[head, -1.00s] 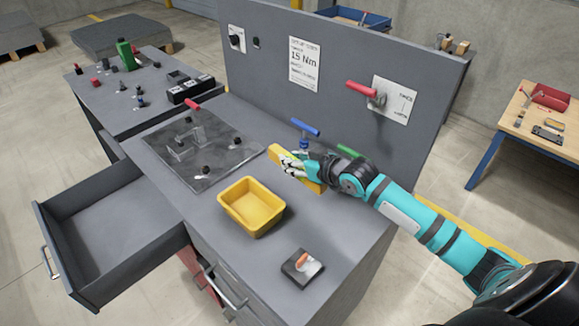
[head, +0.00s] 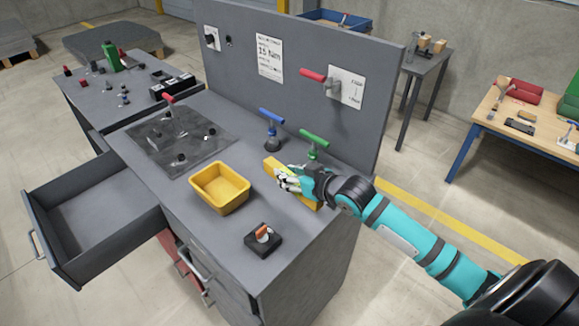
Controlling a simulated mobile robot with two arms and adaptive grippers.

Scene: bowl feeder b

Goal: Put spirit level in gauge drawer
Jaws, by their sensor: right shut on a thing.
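The spirit level is a yellow bar (head: 273,166) above or on the right part of the grey bench top; I cannot tell if it touches the surface. My right gripper (head: 284,182) is shut on it, with the fingers across its middle. The fingers hide part of the bar, and its near end shows past them. An open, empty grey drawer (head: 100,213) sticks out at the left side of the bench; I see no label that names it. My left gripper is not in view.
A yellow bin (head: 221,188) stands on the bench between the bar and the drawer. A small black block with an orange part (head: 263,240) lies near the front edge. Blue (head: 271,130) and green (head: 314,143) T-handled tools stand behind. A dark plate (head: 181,140) lies at left.

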